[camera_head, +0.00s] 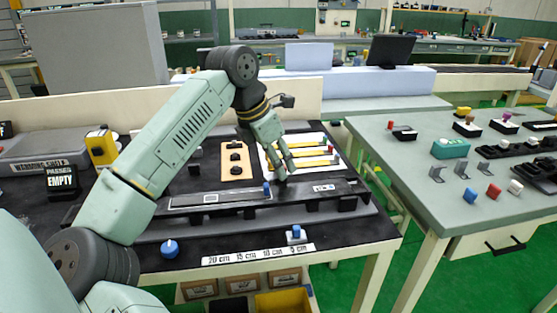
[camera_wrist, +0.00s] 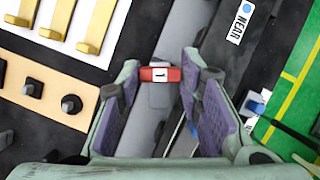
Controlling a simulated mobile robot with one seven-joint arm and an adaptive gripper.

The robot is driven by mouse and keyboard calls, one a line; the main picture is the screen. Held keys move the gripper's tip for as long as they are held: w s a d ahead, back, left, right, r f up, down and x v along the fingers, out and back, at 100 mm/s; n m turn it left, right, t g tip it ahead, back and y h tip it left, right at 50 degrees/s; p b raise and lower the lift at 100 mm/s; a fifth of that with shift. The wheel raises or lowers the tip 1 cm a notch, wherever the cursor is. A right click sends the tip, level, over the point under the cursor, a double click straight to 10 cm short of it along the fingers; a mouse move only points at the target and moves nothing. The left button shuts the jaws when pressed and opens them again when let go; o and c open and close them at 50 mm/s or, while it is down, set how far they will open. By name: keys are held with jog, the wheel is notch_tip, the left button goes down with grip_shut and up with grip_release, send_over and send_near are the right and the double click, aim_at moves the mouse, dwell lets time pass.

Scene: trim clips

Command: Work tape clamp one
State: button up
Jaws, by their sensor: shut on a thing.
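The red tape clamp (camera_wrist: 160,74), marked with a 1 on a white label, sits between my fingertips in the wrist view. My gripper (camera_head: 284,176) is shut on it, a finger on either side. In the wrist view my gripper (camera_wrist: 160,82) points down at a grey strip (camera_wrist: 180,35) that runs below the clamp. In the head view my fingers are low over the long dark rail (camera_head: 340,190), and I cannot make out the red clamp there. Whether the clamp touches the strip is unclear.
A blue piece (camera_head: 267,188) stands on the rail left of my gripper. A white board with yellow bars (camera_head: 320,150) and an orange panel (camera_head: 236,172) lie behind. A length scale (camera_head: 258,254) and blue knob (camera_head: 169,247) are in front. A side table (camera_head: 455,205) stands right.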

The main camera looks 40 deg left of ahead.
dwell(0.3)
jog(key=o, duration=1.2)
jog(key=shift+c, duration=0.2)
jog(key=v, duration=1.2)
jog(key=shift+w+a, duration=0.1)
jog(key=shift+a, duration=0.05)
